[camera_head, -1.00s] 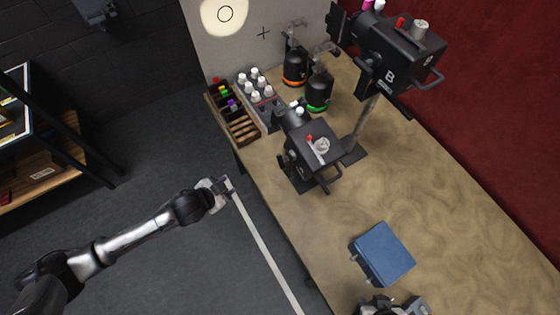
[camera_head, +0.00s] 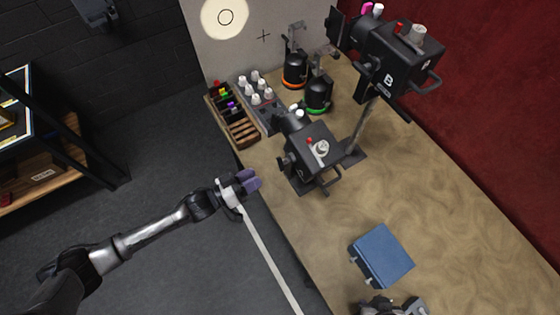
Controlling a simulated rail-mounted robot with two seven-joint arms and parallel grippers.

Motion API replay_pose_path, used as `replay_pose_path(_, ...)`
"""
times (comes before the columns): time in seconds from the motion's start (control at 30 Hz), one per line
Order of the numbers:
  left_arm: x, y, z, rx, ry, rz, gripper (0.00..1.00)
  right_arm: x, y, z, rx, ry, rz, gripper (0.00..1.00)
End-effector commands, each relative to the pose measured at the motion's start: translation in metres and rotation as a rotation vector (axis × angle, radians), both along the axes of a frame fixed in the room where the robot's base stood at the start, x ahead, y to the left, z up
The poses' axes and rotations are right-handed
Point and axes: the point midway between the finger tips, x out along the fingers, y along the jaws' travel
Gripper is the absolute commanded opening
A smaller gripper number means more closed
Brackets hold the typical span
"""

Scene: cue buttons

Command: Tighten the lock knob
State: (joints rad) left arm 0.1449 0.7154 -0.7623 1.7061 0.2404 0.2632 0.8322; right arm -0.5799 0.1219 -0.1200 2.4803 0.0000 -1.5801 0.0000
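A black spotlight (camera_head: 310,143) stands on the table with a white knob (camera_head: 321,148) and a red switch on its top. A dark knob (camera_head: 284,161) shows at its left side. Which knob is the lock knob I cannot tell for sure. A second spotlight marked B (camera_head: 400,62) stands higher on a post, with a pale knob (camera_head: 418,34) and a red switch on top. My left gripper (camera_head: 252,180), with purple finger pads, is left of the nearer spotlight, apart from it; its finger gap is unclear. My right gripper (camera_head: 392,306) is cut off at the bottom edge.
A blue box (camera_head: 381,255) lies on the table. A wooden rack (camera_head: 243,132), a panel of white buttons (camera_head: 255,88) and two black lamps with orange (camera_head: 295,68) and green (camera_head: 319,92) rings stand further back. The table's middle right is clear.

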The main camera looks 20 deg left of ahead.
Motion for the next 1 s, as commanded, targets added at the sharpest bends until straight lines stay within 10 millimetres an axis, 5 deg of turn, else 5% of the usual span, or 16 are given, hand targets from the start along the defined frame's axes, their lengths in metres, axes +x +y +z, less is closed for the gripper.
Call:
replay_pose_path(0.5,0.061,-0.059,0.001,0.002,0.000,0.000,0.38,0.000,0.000,0.016,0.000,0.000,0.000,0.37)
replay_pose_path(1.0,0.071,-0.070,0.000,0.004,0.000,0.000,0.38,0.000,0.001,0.018,0.002,0.000,-0.001,0.37)
